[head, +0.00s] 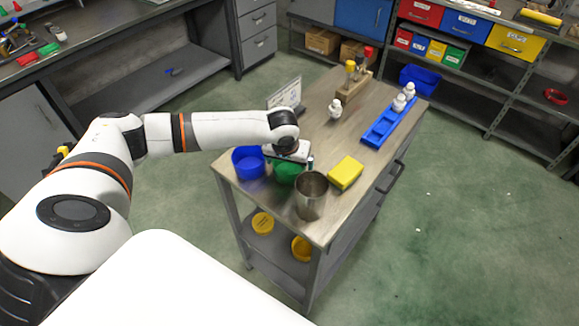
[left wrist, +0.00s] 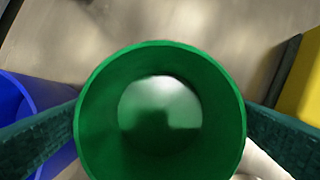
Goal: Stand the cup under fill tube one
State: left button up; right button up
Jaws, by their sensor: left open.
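A green cup (head: 287,173) stands upright near the cart's front left, partly hidden under my left gripper (head: 291,160). In the left wrist view the green cup (left wrist: 160,60) is seen from above, its mouth open. The open fingers stand on either side of it; whether they touch it I cannot tell. A blue cup (head: 248,163) stands just left of it and a steel cup (head: 311,196) to its front right. I cannot make out any fill tube marked one. My right gripper is not in view.
On the metal cart (head: 322,230) are a yellow block (head: 346,172), a blue tray (head: 380,130) with white bottles, another white bottle (head: 335,109), a wooden rack (head: 353,88) of tubes and a small sign (head: 284,95). The cart's middle is mostly clear.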

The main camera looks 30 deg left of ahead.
pick_arm(q)
jog(key=shift+f, duration=0.2)
jog(key=c, duration=1)
